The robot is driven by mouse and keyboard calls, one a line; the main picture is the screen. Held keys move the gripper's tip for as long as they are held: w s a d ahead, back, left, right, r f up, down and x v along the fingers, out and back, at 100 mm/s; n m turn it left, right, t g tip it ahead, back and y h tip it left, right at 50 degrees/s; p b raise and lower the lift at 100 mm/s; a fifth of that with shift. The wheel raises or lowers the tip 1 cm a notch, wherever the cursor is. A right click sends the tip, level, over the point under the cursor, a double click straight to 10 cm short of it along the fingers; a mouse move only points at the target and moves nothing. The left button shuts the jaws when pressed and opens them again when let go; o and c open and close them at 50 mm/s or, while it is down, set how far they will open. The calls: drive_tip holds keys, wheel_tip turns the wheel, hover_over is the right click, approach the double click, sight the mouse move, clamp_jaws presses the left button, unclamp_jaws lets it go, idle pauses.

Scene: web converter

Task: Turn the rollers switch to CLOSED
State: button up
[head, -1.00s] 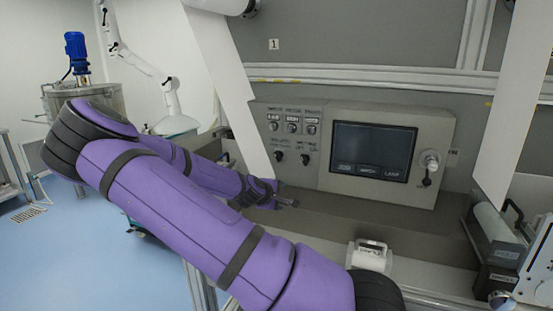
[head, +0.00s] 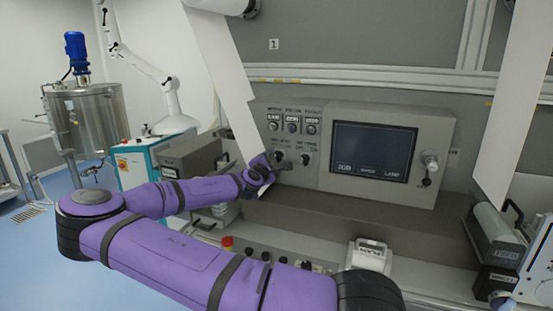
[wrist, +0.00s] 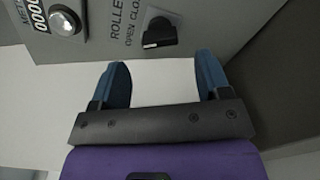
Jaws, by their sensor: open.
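The rollers switch (wrist: 160,33) is a black rotary knob on the grey panel. Part of its label, with OPEN and the start of CLOSED, shows beside it in the wrist view. Its exact setting is hard to tell. In the head view it is the left knob (head: 279,154) of the lower row. My gripper (wrist: 162,66) is open, with two blue fingers apart and nothing between them. The knob lies just beyond the gap between the fingertips, apart from them. In the head view my gripper (head: 280,165) is at the panel's lower left, close below the switch.
A second black knob (head: 306,158) sits just right of the switch. Counters with knobs (head: 291,121) are above, and a screen (head: 373,150) is to the right. A white sheet (head: 222,75) hangs by the panel's left edge. A grey ledge (head: 350,222) runs below.

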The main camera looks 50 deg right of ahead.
sight(277, 159)
drive_tip(key=x, duration=0.5)
drive_tip(key=shift+w+d, duration=0.15)
drive_tip(key=shift+d, duration=0.2)
drive_tip(key=c, duration=0.9)
